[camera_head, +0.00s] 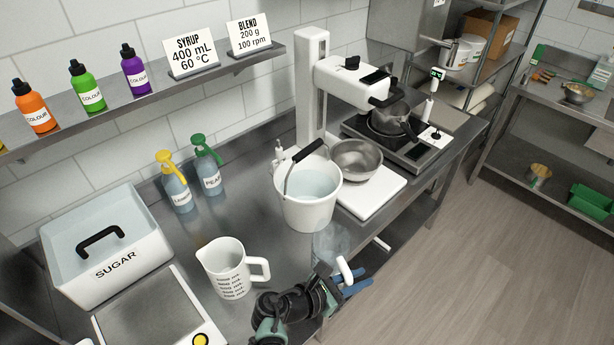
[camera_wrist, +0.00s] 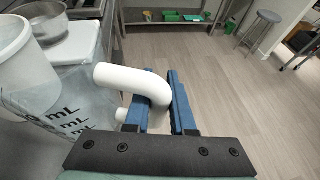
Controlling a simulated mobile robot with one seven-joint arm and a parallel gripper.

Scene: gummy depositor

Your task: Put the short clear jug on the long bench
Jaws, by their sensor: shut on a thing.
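The short clear jug (camera_head: 328,246) is a see-through vessel with a white handle, just in front of the white bucket near the front edge of the long steel bench (camera_head: 195,229). In the wrist view the clear jug (camera_wrist: 62,118) shows dark mL markings at the left. My gripper (camera_head: 352,284) has blue fingers closed around the jug's white handle; the fingers (camera_wrist: 160,103) also show in the wrist view. The jug looks about upright. I cannot tell whether its base touches the bench.
A white measuring jug (camera_head: 230,272) stands left of my gripper. The white bucket (camera_head: 309,205) of water is close behind the clear jug, beside a mixer with a steel bowl (camera_head: 357,160). A sugar bin (camera_head: 105,245) and scale (camera_head: 155,315) fill the left.

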